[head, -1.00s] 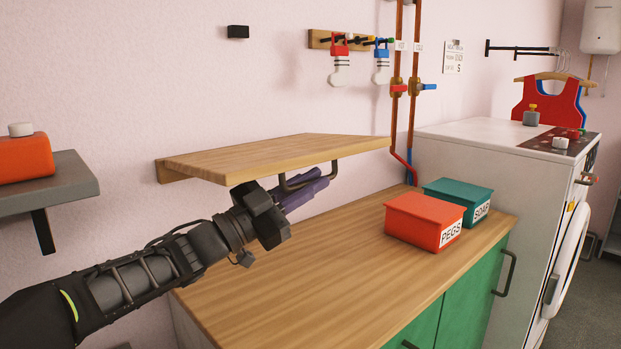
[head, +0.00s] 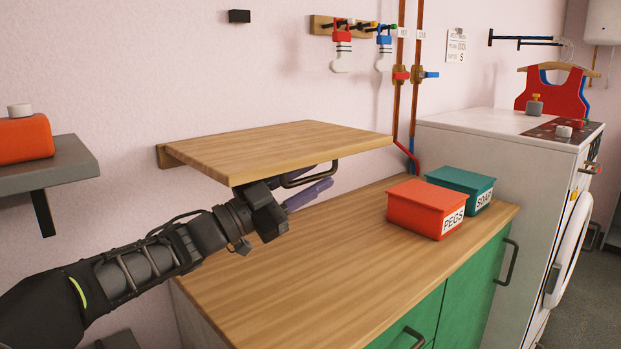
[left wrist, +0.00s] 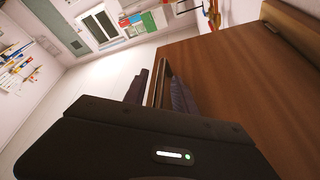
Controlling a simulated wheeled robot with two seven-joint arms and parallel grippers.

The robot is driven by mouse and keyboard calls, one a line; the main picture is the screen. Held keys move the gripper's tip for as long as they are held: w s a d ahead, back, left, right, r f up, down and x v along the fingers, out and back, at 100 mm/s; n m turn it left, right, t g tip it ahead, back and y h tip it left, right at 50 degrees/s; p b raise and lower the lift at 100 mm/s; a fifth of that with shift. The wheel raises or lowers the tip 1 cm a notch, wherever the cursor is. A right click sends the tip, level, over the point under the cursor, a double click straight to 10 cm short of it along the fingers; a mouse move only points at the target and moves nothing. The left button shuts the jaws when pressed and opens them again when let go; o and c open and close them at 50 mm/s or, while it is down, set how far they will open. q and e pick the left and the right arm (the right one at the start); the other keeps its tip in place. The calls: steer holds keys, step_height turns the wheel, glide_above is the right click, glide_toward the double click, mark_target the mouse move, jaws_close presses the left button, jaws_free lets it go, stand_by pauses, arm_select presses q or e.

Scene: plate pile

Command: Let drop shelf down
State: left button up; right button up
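The wooden drop shelf (head: 270,148) juts from the wall over the counter, with its front edge a little lower than its wall side. A dark bar handle (head: 322,176) hangs under its front edge. My left gripper (head: 308,190) is under that edge, its purple fingers apart on either side of the handle. In the left wrist view, the shelf (left wrist: 235,90) fills the right, and the handle (left wrist: 164,82) shows between the spread fingers (left wrist: 155,95); a gap shows beside one finger. My right gripper is out of view.
The wooden counter (head: 330,260) below is mostly clear. A red PEGS box (head: 418,208) and green SOAP box (head: 462,186) stand at its right rear. A white washing machine (head: 480,150) is to the right, a grey shelf (head: 60,172) to the left.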

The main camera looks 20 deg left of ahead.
arm_select(q)
steer(key=shift+v, duration=3.9)
